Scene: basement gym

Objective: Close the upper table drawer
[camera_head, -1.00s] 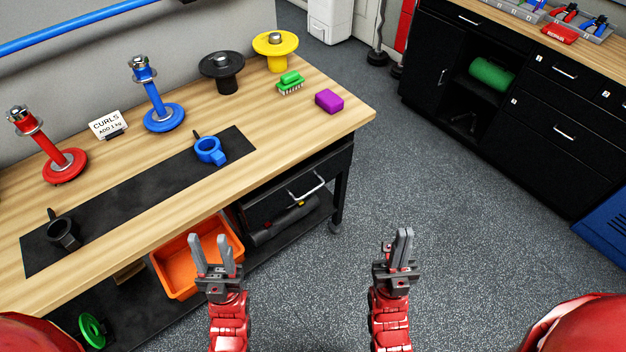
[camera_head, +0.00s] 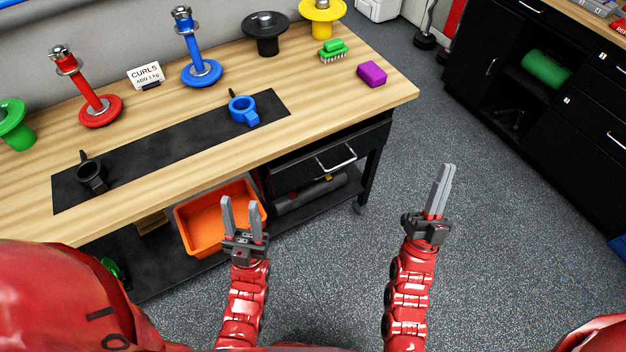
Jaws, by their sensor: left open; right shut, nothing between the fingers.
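The upper table drawer (camera_head: 300,176) is a black drawer with a silver bar handle (camera_head: 337,161), under the right part of the wooden workbench top (camera_head: 330,112). Its front seems to stand out a little from under the top; how far it is open is hard to tell. My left gripper (camera_head: 241,212) is open and empty, in front of the orange bin and left of the drawer. My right gripper (camera_head: 441,190) is shut and empty, over the floor to the right of the drawer handle. Neither gripper touches the drawer.
An orange bin (camera_head: 196,240) and a dark tube (camera_head: 312,194) sit on the lower shelf. A blue clamp collar (camera_head: 243,112), a purple block (camera_head: 372,73) and a green brush (camera_head: 333,50) lie on the top. Grey floor (camera_head: 500,240) is clear on the right.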

